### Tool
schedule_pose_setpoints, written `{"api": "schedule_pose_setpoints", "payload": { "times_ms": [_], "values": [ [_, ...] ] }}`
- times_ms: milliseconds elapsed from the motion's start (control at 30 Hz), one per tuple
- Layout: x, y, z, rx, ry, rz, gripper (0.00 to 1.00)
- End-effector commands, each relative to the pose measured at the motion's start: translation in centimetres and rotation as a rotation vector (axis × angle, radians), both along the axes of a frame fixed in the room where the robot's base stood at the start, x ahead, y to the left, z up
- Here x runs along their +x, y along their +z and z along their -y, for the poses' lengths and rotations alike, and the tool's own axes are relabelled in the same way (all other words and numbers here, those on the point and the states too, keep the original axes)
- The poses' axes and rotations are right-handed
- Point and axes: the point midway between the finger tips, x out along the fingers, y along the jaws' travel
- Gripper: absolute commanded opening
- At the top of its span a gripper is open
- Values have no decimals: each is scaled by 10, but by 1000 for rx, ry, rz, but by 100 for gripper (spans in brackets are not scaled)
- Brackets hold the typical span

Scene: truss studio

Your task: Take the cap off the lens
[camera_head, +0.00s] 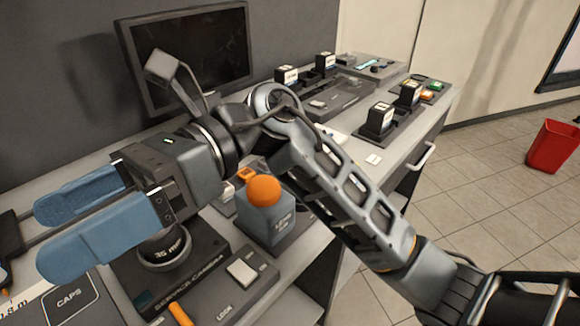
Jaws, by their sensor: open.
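A black lens marked 35 mm (166,252) stands on a dark service camera (190,276) on the bench. My gripper's body hides its upper part, and I cannot make out a cap on it. My gripper (44,237) is open, its two blue fingers apart and pointing left. Nothing shows between them. The hand passes in front of the lens in the picture; I see no clear contact. A dark square marked CAPS (70,297) lies at the lower left, with no cap visible on it.
A grey lens air bottle with an orange bulb (265,192) stands right of the camera, close to my arm. A monitor (190,55) stands behind. A red bin (553,146) is on the floor.

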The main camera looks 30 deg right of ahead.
Motion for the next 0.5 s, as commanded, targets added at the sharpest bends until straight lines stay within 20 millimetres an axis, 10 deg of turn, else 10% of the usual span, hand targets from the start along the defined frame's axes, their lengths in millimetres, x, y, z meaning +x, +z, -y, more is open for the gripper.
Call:
{"api": "schedule_pose_setpoints", "payload": {
  "times_ms": [267, 500],
  "values": [
    [56, -59, 69, -554, 6, 285, 89],
    [104, -88, 185, -1065, 25, 422, 89]
  ]
}}
